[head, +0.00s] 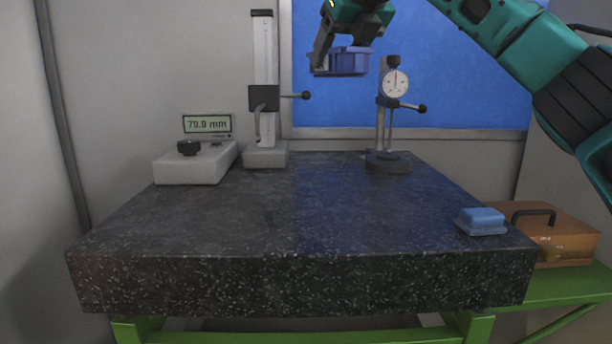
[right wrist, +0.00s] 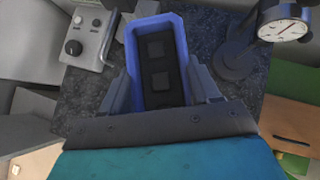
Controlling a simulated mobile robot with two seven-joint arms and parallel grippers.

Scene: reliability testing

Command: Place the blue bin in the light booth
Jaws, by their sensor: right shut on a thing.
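The blue bin (head: 352,61) is held in the air above the back of the granite table, in front of the blue panel. My right gripper (head: 335,58) is shut on it from above. In the right wrist view the bin (right wrist: 134,42) sits between the fingers of my right gripper (right wrist: 162,88), with dark blocky items inside. I see nothing that I can identify as the light booth. My left gripper is not in view.
The granite table (head: 270,225) is mostly clear in the middle. A dial gauge stand (head: 388,160), a height gauge (head: 264,60) and a readout box (head: 195,165) stand at the back. A small blue item (head: 482,218) lies at right, near a brown case (head: 555,235).

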